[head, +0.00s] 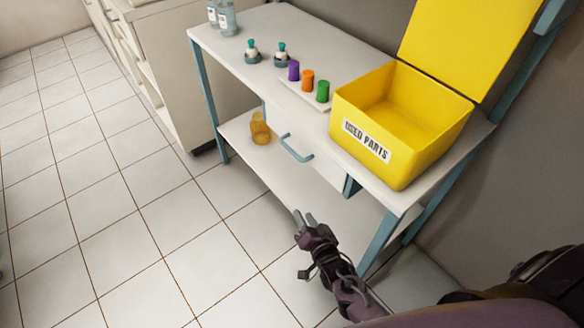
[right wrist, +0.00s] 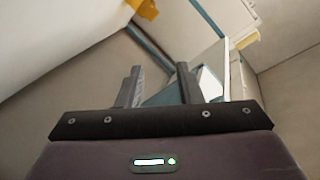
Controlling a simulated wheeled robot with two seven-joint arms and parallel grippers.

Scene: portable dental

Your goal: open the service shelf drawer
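The service shelf (head: 235,46) is a white table with blue legs and a lower shelf. Its white drawer (head: 310,165) hangs under the top and looks shut, with a blue bar handle (head: 296,150) on its front. My right gripper (head: 303,217) is in front of the shelf, below and apart from the handle. In the right wrist view its two fingers (right wrist: 160,85) stand apart with nothing between them. My left gripper is in neither view.
A yellow "USED PARTS" bin (head: 366,143) with raised lid stands on the right of the top. Purple, orange (head: 307,79) and green cylinders, small teal-capped items and bottles (head: 227,18) stand further left. An amber jar (head: 260,128) is on the lower shelf. The tiled floor is clear.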

